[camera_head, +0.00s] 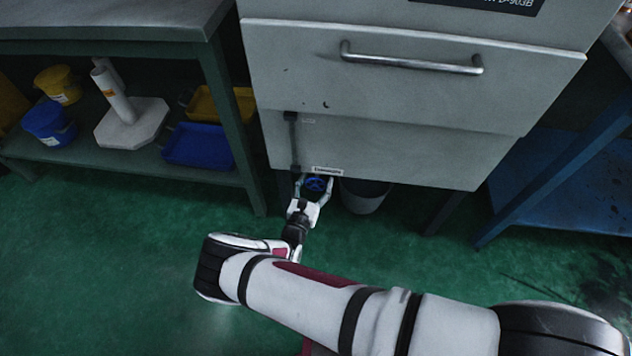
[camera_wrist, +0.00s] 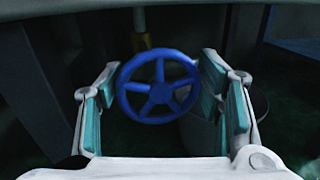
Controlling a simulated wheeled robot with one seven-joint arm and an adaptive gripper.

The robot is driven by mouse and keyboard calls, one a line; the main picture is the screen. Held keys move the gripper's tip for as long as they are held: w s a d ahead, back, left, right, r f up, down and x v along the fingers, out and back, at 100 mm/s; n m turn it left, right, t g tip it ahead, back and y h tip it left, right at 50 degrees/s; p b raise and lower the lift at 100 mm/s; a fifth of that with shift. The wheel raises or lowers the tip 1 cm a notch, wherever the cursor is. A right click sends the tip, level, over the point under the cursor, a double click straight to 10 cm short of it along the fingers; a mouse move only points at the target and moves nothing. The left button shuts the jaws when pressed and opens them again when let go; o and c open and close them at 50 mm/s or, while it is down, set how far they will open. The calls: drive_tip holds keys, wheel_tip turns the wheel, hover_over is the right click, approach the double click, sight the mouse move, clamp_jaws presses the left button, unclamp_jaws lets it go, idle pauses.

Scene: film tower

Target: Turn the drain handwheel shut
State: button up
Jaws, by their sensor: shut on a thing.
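The drain handwheel (camera_wrist: 158,88) is a blue spoked wheel in the middle of the wrist view. In the head view the handwheel (camera_head: 316,184) shows small and blue, just below the lower edge of the grey cabinet. My gripper (camera_wrist: 162,95) has one finger on each side of the wheel's rim and is shut on it. In the head view my gripper (camera_head: 315,187) reaches under the cabinet edge around the wheel. A brass-coloured fitting (camera_wrist: 141,42) shows behind the wheel. The valve body is mostly hidden.
The grey cabinet (camera_head: 400,110) with a bar handle (camera_head: 410,62) hangs just above my gripper. A grey bucket (camera_head: 363,196) stands on the floor close to its right. A shelf table (camera_head: 100,33) stands left, a blue table (camera_head: 570,185) right.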

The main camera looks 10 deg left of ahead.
drive_tip(key=o, duration=0.9)
drive_tip(key=shift+a, duration=0.25)
drive_tip(key=shift+s, duration=0.15)
drive_tip(key=v, duration=1.1)
drive_tip(key=shift+s+a+r, duration=0.1)
drive_tip(key=shift+s, duration=0.3)
drive_tip(key=shift+s, duration=0.1)
